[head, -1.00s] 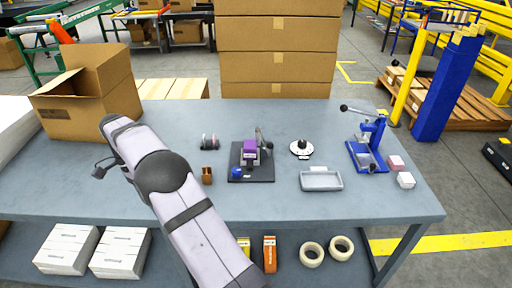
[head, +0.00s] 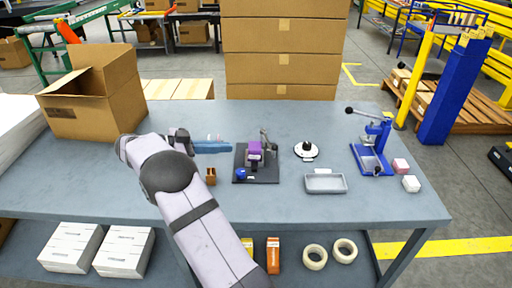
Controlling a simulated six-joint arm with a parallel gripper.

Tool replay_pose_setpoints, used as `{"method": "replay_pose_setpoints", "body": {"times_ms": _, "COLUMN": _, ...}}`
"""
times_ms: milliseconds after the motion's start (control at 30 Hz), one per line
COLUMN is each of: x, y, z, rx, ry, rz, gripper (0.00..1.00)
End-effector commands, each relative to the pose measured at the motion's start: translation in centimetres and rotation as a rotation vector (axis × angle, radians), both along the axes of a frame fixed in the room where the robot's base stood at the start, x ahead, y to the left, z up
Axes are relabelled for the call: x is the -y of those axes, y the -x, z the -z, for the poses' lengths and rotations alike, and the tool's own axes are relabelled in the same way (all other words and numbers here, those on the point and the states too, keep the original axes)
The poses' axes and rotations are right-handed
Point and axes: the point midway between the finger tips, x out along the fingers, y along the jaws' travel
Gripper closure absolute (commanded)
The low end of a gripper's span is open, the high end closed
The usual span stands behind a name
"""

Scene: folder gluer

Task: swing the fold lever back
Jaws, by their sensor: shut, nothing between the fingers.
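The folder gluer has a dark base plate (head: 257,179) on the table, with a purple block (head: 254,149) on it and a blue round part (head: 241,174) at its front left. A grey fold lever (head: 268,142) stands roughly upright at the back right of the purple block, leaning slightly. My gripper (head: 228,147) reaches in from the left, low over the table, its narrow blue fingers pointing right. It is shut and empty, with its tips just left of the base plate and apart from the lever.
A small brown holder (head: 211,177) stands just below my gripper. To the right are a black-and-white round dial (head: 306,149), a grey tray (head: 325,183) and a blue lever press (head: 372,158). An open carton (head: 90,105) stands at the back left. The front of the table is clear.

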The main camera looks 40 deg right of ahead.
Motion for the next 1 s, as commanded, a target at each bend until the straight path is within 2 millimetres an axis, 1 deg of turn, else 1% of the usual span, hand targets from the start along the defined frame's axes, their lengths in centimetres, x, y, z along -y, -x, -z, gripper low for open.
{"method": "replay_pose_setpoints", "body": {"times_ms": 167, "x": 0.8, "y": 0.3, "z": 0.2, "rx": -0.002, "ry": -0.001, "rz": 0.001, "gripper": 1.00}}
{"method": "replay_pose_setpoints", "body": {"times_ms": 267, "x": 1.8, "y": 0.7, "z": 0.4, "rx": -0.003, "ry": -0.001, "rz": 0.003, "gripper": 1.00}}
{"method": "replay_pose_setpoints", "body": {"times_ms": 367, "x": 3.1, "y": 1.3, "z": 0.8, "rx": -0.005, "ry": -0.002, "rz": 0.004, "gripper": 1.00}}
{"method": "replay_pose_setpoints", "body": {"times_ms": 700, "x": 8.5, "y": 3.4, "z": 2.7, "rx": -0.006, "ry": -0.003, "rz": 0.004, "gripper": 1.00}}
{"method": "replay_pose_setpoints", "body": {"times_ms": 800, "x": 9.9, "y": 3.8, "z": 3.1, "rx": -0.006, "ry": -0.003, "rz": 0.003, "gripper": 1.00}}
{"method": "replay_pose_setpoints", "body": {"times_ms": 1000, "x": 11.7, "y": 4.5, "z": 3.9, "rx": -0.004, "ry": -0.003, "rz": 0.002, "gripper": 1.00}}
